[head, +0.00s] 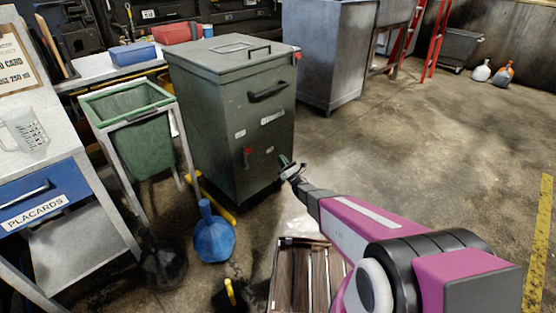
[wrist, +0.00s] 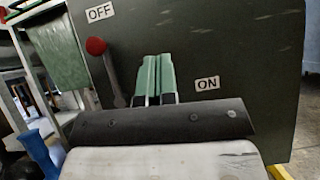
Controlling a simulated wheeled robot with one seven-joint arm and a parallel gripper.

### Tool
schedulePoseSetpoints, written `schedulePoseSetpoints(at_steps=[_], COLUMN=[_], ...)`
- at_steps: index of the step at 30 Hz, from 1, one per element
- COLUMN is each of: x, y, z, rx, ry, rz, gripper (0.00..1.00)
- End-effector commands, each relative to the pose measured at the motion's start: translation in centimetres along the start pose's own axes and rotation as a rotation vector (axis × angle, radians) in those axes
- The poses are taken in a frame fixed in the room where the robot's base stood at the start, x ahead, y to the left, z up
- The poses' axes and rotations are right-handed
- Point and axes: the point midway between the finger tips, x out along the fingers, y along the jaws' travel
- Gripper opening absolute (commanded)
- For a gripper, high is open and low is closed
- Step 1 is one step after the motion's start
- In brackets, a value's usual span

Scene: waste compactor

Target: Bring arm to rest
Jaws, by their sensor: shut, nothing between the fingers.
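My gripper (head: 286,162) is at the end of my outstretched magenta arm, in front of the lower front of the dark green waste compactor (head: 208,125). In the wrist view, my gripper's two green fingers (wrist: 158,76) are together with nothing between them. The compactor's front panel (wrist: 235,50) fills much of that view. A lever with a red knob (wrist: 96,46) is left of the fingers, near the OFF label (wrist: 99,12). The ON label (wrist: 208,83) is right of the fingers. The red knob also shows in the head view (head: 247,151). I cannot tell whether the fingers touch the panel.
A green bin in a frame (head: 140,140) stands left of the compactor. A placard desk (head: 40,190) is at far left. Open floor lies to the right.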

Motion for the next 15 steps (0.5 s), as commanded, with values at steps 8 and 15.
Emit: schedulePoseSetpoints(at_steps=[8,15], x=[0.02,0.24], y=[0.02,-0.65], z=[-0.01,0.64], rx=[0.000,0.050], ry=[0.000,0.035], rz=[0.000,-0.040], gripper=[0.00,0.00])
